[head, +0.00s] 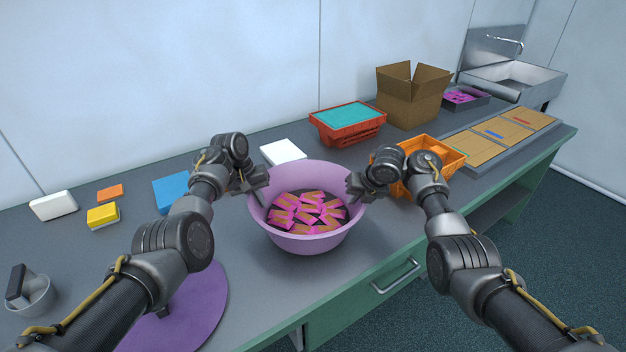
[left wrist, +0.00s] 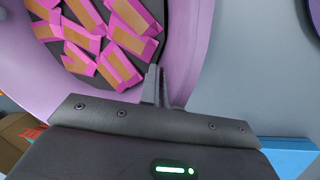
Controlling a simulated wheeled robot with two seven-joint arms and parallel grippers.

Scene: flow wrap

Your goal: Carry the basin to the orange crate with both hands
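The lilac basin (head: 305,240) is at the middle of the table and looks level, with several pink-and-brown wrapped packs (head: 305,210) inside. I cannot tell whether its base touches the table. My left gripper (head: 262,188) is at its left rim; in the left wrist view, the fingers (left wrist: 157,88) are close together with the basin wall (left wrist: 182,50) between them. My right gripper (head: 357,187) is at the right rim and appears closed on it, its fingertips partly hidden. The orange crate (head: 440,152) stands right of the basin, partly hidden behind my right arm.
A red crate with a teal top (head: 347,122), a cardboard box (head: 412,95) and a white block (head: 283,152) stand behind. A purple round mat (head: 190,315) lies front left. A grey tray with brown panels (head: 500,140) lies right. The table's front edge is close to the basin.

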